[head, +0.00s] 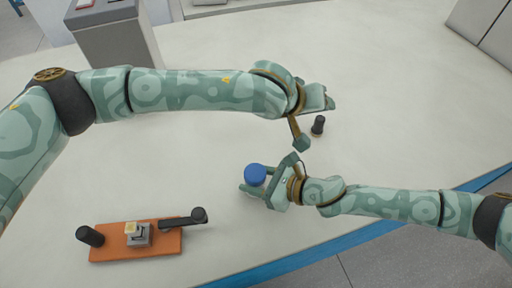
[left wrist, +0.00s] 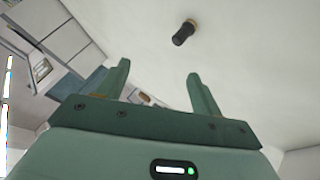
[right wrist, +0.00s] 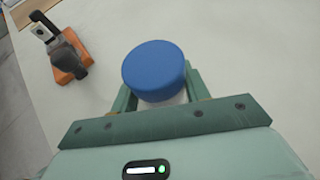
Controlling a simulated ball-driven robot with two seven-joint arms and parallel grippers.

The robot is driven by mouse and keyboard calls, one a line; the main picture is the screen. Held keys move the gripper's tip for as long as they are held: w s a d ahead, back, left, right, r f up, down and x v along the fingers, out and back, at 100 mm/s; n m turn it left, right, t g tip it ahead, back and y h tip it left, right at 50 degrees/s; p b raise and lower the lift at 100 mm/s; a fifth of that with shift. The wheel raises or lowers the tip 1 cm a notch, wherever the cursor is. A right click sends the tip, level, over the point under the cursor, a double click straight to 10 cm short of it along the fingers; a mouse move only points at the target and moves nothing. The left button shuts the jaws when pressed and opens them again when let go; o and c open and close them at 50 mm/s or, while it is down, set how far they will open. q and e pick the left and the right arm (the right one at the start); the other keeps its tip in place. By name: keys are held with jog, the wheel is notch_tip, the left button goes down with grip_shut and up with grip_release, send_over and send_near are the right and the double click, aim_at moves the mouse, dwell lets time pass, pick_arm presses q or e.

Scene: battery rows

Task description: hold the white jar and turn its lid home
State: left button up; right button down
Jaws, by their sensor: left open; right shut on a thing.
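The white jar (right wrist: 172,102) stands under a round blue lid (right wrist: 153,68); most of the jar is hidden by the lid and my gripper. The lid (head: 255,174) also shows from above in the head view, sitting on the jar. I cannot tell how far it is turned. My right gripper (head: 254,184) is shut on the jar, a finger on each side below the lid. My left gripper (head: 331,103) is open and empty, up and to the right of the jar in the head view. Its two spread fingers (left wrist: 158,82) show in the left wrist view.
A small dark-topped object (head: 318,125) stands near my left gripper. An orange board (head: 108,252) with a grey clamp and black handles lies at front left. A grey box (head: 115,35) stands at back left. The table's blue edge (head: 300,262) runs in front.

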pick_arm(q)
jog(key=s+d+r+m+g+h, duration=0.2)
jog(key=s+d+r+m+h, duration=0.15)
jog(key=r+h, duration=0.2)
jog(key=s+d+r+m+g+h, duration=0.2)
jog(key=s+d+r+m+h, duration=0.15)
jog(key=d+r+m, duration=0.2)
jog(key=s+a+f+m+g+y, duration=0.1)
jog(key=s+a+m+g+y, duration=0.1)
jog(key=s+m+g, duration=0.7)
jog(key=s+a+f+m+t+y, duration=0.1)
jog(key=s+a+f+m+y, duration=0.3)
jog(key=a+f+y, duration=0.7)
jog(key=w+a+t+y, duration=0.1)
jog(key=w+a+t, duration=0.1)
jog(key=w, duration=0.1)
jog(key=w+a+f+t+y, duration=0.1)
jog(key=w+a, duration=0.2)
jog(key=w, duration=0.1)
jog(key=w+a+f+t+y, duration=0.1)
jog(key=w+a+t, duration=0.1)
jog(key=w, duration=0.1)
jog(key=shift+w+a+t, duration=0.2)
jog(key=shift+a+t, duration=0.1)
jog(key=shift+a, duration=0.1)
jog(key=shift+w+a, duration=0.15)
jog(key=shift+w, duration=0.15)
